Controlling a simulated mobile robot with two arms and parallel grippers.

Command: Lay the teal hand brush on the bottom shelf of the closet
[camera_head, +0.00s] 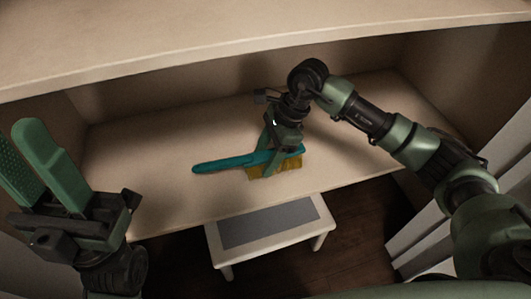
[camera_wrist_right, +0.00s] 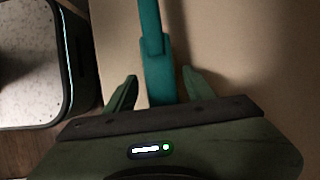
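The teal hand brush (camera_head: 232,163) with yellow bristles lies on the closet's bottom shelf (camera_head: 135,190), near its front edge, handle pointing left. The bristles face down at the brush's right end. My right gripper (camera_head: 282,152) is down at the brush's head end, its fingers on either side of it. In the right wrist view the brush (camera_wrist_right: 160,80) runs between the two fingers, with narrow gaps on both sides, so the gripper looks open. My left gripper (camera_head: 32,150) is at the far left, away from the brush, its fingers apart and empty.
A low stool with a grey top (camera_head: 268,223) stands on the dark floor before the shelf. An upper shelf (camera_head: 220,35) hangs over the back of the space. Closet side walls bound both sides. The shelf left of the brush is clear.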

